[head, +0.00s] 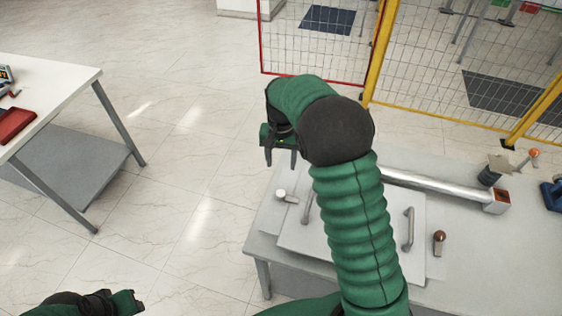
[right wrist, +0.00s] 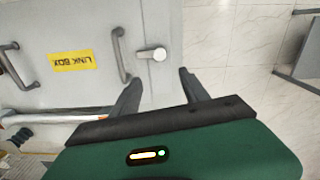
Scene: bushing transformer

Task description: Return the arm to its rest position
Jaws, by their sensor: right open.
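My right arm (head: 357,220), green and ribbed, reaches up across the right half of the head view and bends over the link box. My right gripper (head: 281,160) is open and empty, above the box's left edge. In the right wrist view its two dark fingers (right wrist: 160,78) stand apart. A white-tipped knob (right wrist: 152,53) shows beyond them, not touched; it also shows in the head view (head: 287,196). My left gripper (head: 122,302) is partly in view at the bottom left; its fingers are not clear.
The link box lid (head: 300,238) has two handles (head: 408,229) and a brown-topped knob (head: 439,241). A silver tube (head: 430,183) lies behind my arm. A white table (head: 60,88) stands at left, mesh fencing (head: 320,45) at the back. The floor between is clear.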

